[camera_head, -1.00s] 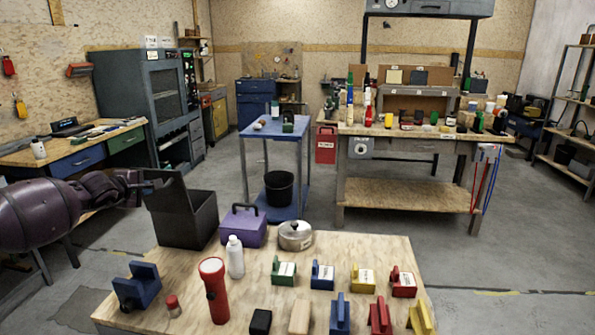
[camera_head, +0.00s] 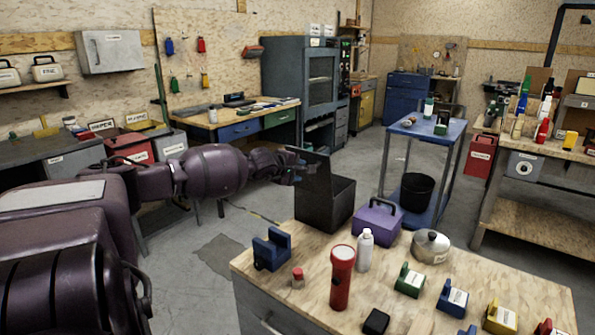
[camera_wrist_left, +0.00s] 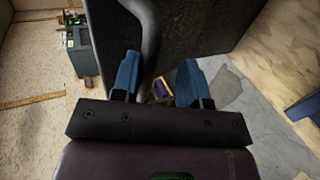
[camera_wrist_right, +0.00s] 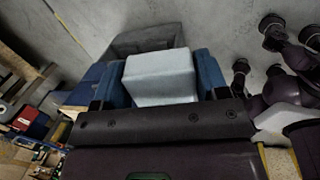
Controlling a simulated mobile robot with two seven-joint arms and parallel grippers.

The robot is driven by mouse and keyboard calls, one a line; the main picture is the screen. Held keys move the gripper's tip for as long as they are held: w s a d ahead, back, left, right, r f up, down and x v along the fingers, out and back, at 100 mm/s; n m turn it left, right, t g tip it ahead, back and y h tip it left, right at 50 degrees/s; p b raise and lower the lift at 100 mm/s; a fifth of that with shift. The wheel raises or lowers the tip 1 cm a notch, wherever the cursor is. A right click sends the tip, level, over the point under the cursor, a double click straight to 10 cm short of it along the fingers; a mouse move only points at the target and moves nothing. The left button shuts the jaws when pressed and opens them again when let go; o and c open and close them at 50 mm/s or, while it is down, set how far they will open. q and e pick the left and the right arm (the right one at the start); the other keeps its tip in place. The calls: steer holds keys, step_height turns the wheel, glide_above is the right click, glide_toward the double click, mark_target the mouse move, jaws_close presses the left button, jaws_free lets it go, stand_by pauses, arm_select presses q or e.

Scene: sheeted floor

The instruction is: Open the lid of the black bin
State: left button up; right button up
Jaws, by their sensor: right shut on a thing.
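The black bin (camera_head: 340,206) stands at the table's far left corner in the head view. Its lid (camera_head: 312,174) is raised and stands upright on the bin's left side. My left gripper (camera_head: 292,168) is at the lid's outer left face. In the left wrist view its blue fingers (camera_wrist_left: 157,80) are apart, with a dark curved bar (camera_wrist_left: 148,35) between them, nearer the left finger; I cannot tell if they touch. The dark lid panel (camera_wrist_left: 205,28) fills the top there. My right gripper (camera_wrist_right: 160,82) is shut on a pale grey block (camera_wrist_right: 160,75), seen only in the right wrist view.
Beside the bin on the wooden table (camera_head: 410,275) are a purple box (camera_head: 376,223), a white bottle (camera_head: 365,250), a red flashlight (camera_head: 341,278), a pot (camera_head: 431,246) and several coloured blocks. A blue trolley (camera_head: 428,130) stands behind. The floor left of the bin is open.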

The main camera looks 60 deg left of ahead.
arm_select(q)
steer(key=shift+s+r, duration=0.1)
steer(key=shift+r, duration=0.05)
arm_select(e)
steer(key=shift+r, duration=0.2)
steer(key=shift+w+r, duration=0.1)
steer(key=shift+r, duration=0.15)
steer(key=shift+t, duration=0.6)
steer(key=r+p, duration=0.1)
steer(key=r, duration=0.2)
steer(key=r+p, duration=0.1)
steer(key=r, duration=0.2)
steer(key=r+p, duration=0.2)
steer(key=r, duration=0.1)
steer(key=shift+w+r, duration=0.2)
steer(key=shift+w, duration=0.15)
arm_select(q)
steer(key=v, duration=1.1)
steer(key=shift+s+p, duration=0.35)
steer(key=shift+s, duration=0.05)
arm_select(e)
steer(key=shift+r, duration=0.55)
arm_select(q)
steer(key=shift+r, duration=0.1)
